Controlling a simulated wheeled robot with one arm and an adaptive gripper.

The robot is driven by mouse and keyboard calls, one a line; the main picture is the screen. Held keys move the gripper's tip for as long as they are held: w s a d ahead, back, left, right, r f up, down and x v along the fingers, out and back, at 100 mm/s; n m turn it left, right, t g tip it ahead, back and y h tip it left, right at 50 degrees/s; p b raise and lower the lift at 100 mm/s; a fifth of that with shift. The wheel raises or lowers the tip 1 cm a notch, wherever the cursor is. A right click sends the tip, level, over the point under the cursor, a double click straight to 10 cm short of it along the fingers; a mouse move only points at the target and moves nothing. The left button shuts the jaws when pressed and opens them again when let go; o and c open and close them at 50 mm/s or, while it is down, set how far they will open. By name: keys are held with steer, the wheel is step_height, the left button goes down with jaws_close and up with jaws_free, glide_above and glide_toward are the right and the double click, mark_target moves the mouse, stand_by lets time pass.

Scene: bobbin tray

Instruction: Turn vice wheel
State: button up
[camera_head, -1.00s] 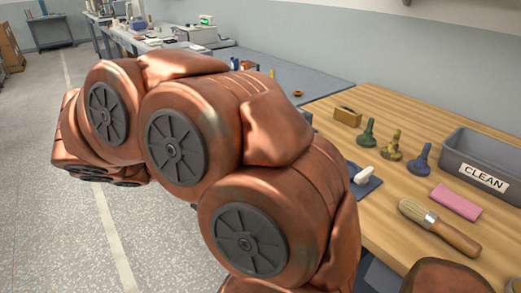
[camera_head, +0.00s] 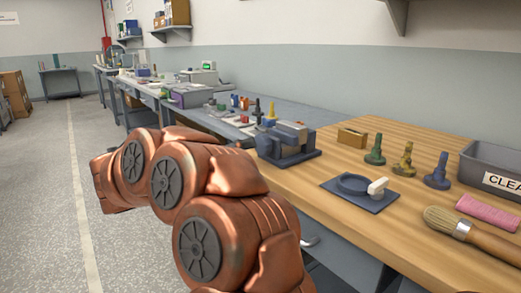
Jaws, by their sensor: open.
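A blue-grey vice (camera_head: 287,146) stands at the left end of the wooden bench top, just beyond my arm. In front of it, a flat dark-blue plate carries a round dark-blue wheel (camera_head: 354,183) with a white handle (camera_head: 377,187) at its right side. I cannot tell whether this wheel is joined to the vice. My copper arm fills the lower left, left of the bench. My gripper is not visible in this view.
Green, yellow and blue bobbin-like pieces (camera_head: 404,161) stand behind the wheel. Bare wood lies around the plate.

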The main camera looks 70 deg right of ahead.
mark_target(259, 145)
steer(key=shift+x, duration=3.1)
steer(key=shift+c, duration=0.4)
steer(key=c, duration=1.1)
